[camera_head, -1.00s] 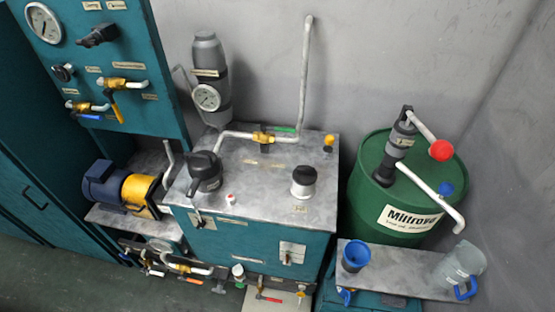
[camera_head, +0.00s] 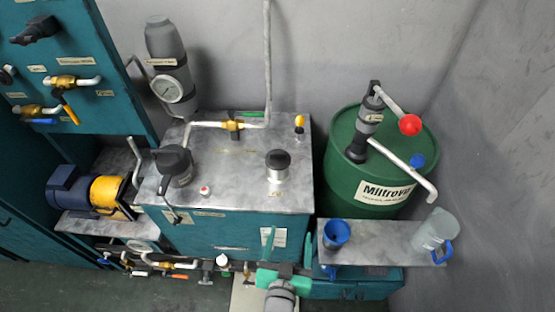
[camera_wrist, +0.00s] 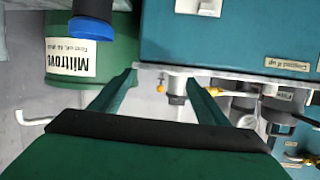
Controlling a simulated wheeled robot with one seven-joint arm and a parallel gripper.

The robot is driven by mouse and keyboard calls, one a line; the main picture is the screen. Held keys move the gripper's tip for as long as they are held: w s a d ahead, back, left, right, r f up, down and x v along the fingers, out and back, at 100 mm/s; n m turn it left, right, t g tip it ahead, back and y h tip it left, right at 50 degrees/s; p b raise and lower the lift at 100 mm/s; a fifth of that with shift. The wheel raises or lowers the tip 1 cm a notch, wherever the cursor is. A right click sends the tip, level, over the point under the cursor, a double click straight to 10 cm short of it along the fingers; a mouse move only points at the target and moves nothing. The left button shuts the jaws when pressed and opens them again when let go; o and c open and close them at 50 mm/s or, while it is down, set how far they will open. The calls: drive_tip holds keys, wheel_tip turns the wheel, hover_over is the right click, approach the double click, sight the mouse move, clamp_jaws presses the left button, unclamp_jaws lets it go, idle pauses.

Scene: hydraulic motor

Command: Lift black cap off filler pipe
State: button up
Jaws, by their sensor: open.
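The black cap (camera_head: 278,158) sits on the short silver filler pipe (camera_head: 277,175), which stands upright on the grey top of the teal tank (camera_head: 225,205). My gripper (camera_head: 288,240) is in front of the tank's front face at the bottom of the head view. Its green fingers are spread apart with nothing between them, lower and nearer than the cap. In the wrist view the picture is upside down. The pipe (camera_wrist: 175,84) and the dark cap (camera_wrist: 178,99) show between the open fingers, at a distance.
A yellow-topped knob (camera_head: 299,121) stands behind the cap and a brass valve (camera_head: 232,125) lies behind left. A black-topped unit (camera_head: 173,162) is further left. A green drum (camera_head: 345,190) and a shelf with a blue cup (camera_head: 337,233) and clear jug (camera_head: 434,230) are right.

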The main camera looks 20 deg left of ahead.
drive_tip(key=w+a+r+n+y, duration=0.1)
drive_tip(key=w+a+r, duration=0.45)
drive_tip(key=w, duration=0.25)
drive_tip(key=g, duration=0.1)
approach(279, 156)
drive_tip(key=shift+n+y, duration=0.3)
drive_tip(key=shift+n, duration=0.1)
drive_tip(key=x, duration=0.5)
drive_tip(key=shift+a, duration=0.15)
drive_tip(key=shift+x, duration=2.9)
drive_tip(key=shift+w, duration=0.1)
drive_tip(key=c, duration=1.2)
drive_tip(key=shift+d, duration=0.25)
